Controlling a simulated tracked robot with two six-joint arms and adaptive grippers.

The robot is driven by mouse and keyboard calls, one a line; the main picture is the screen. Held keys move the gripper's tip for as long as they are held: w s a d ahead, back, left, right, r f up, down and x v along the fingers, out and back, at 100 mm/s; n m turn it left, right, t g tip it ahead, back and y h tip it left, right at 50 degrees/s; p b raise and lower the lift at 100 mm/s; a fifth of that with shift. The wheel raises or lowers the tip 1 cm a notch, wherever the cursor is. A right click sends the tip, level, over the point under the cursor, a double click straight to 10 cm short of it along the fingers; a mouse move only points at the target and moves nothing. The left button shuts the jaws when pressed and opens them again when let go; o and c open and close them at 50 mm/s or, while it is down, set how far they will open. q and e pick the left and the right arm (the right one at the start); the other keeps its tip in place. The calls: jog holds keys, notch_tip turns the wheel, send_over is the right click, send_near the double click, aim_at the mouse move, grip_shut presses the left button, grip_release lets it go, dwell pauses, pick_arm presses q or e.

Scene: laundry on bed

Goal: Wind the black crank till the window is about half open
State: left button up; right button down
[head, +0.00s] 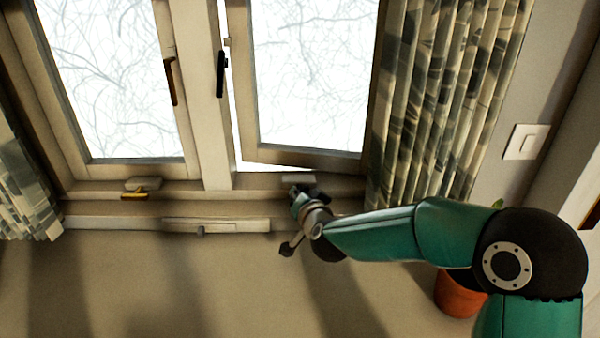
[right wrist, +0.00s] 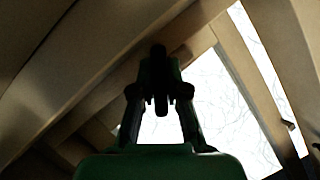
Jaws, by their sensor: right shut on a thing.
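The black crank (head: 313,194) sits at its pale mount (head: 298,178) on the sill below the right window sash, largely hidden by my gripper in the head view. My right gripper (head: 299,199) is shut on the crank. In the right wrist view the dark crank (right wrist: 159,68) shows between the fingers of the gripper (right wrist: 159,98), in deep shadow. The right window sash (head: 300,159) stands partly open, with a bright gap along its left side and bottom. My left gripper is not in view.
A brass-coloured crank (head: 134,194) sits under the left sash (head: 130,170), which looks closed. A patterned curtain (head: 435,100) hangs close to the right sash, above my arm. An orange pot (head: 458,294) stands below my forearm. A light switch (head: 525,142) is on the right wall.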

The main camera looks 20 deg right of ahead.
jog(key=n+h+p, duration=0.1)
jog(key=p, duration=0.3)
jog(key=n+g+h+p, duration=0.1)
jog(key=n+p, duration=0.1)
jog(key=p, duration=0.1)
jog(key=shift+s+a+f+n+p, duration=0.1)
jog(key=shift+s+n+p, duration=0.05)
jog(key=shift+n+p, duration=0.2)
jog(key=shift+f+n+g+h+p, duration=0.3)
jog(key=shift+n+h+p, duration=0.3)
jog(key=shift+p, duration=0.5)
jog(key=c, duration=1.2)
grip_release()
jog(key=shift+r, duration=0.1)
jog(key=shift+o, duration=0.2)
jog(key=shift+r, duration=0.15)
jog(key=shift+r, duration=0.1)
jog(key=v, duration=1.1)
jog(key=shift+s, duration=0.4)
